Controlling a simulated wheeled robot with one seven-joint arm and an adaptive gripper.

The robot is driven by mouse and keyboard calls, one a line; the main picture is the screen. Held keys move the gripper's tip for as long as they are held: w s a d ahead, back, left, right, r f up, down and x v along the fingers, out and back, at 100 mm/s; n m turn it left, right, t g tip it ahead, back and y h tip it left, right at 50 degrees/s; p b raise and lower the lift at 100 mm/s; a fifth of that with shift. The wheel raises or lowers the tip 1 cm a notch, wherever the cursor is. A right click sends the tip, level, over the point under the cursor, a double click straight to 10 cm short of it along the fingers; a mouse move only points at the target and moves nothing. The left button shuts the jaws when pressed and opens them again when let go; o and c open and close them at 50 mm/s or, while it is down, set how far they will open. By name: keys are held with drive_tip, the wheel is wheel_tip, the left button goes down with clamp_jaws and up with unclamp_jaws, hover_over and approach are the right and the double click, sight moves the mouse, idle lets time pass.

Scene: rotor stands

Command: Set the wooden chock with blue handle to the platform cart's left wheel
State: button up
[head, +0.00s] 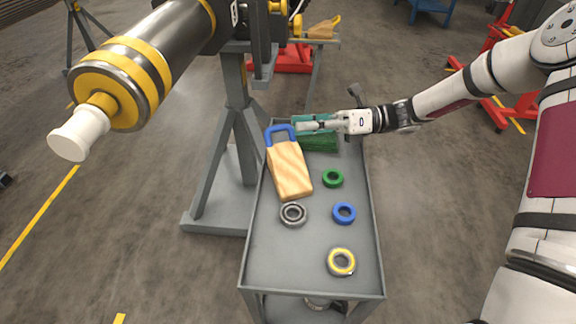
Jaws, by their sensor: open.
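The wooden chock with the blue handle (290,172) lies on the left side of a grey cart top, its handle (279,131) towards the far end. My gripper (303,126) reaches in from the right, its fingers pointing left, just right of the blue handle. It is open and holds nothing that I can see. Whether it touches the handle cannot be told from this view. I cannot make out a platform cart's left wheel in this view.
A green box (318,145) sits under my gripper. Green (333,178), blue (344,212), grey (293,214) and yellow-grey (341,262) rings lie on the raised-rim cart (285,268). A rotor on a grey stand (239,120) rises close to its left.

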sight(285, 129)
drive_tip(key=shift+s+a+f+b, duration=0.1)
drive_tip(key=shift+s+a+b, duration=0.2)
drive_tip(key=shift+a, duration=0.95)
drive_tip(key=shift+s+a+r+b, duration=0.1)
drive_tip(key=shift+s+a+b, duration=0.15)
drive_tip(key=shift+a, duration=0.95)
drive_tip(key=shift+s+a+f+b, duration=0.1)
drive_tip(key=shift+s+a+b, duration=0.2)
drive_tip(key=shift+a, duration=0.95)
clamp_jaws()
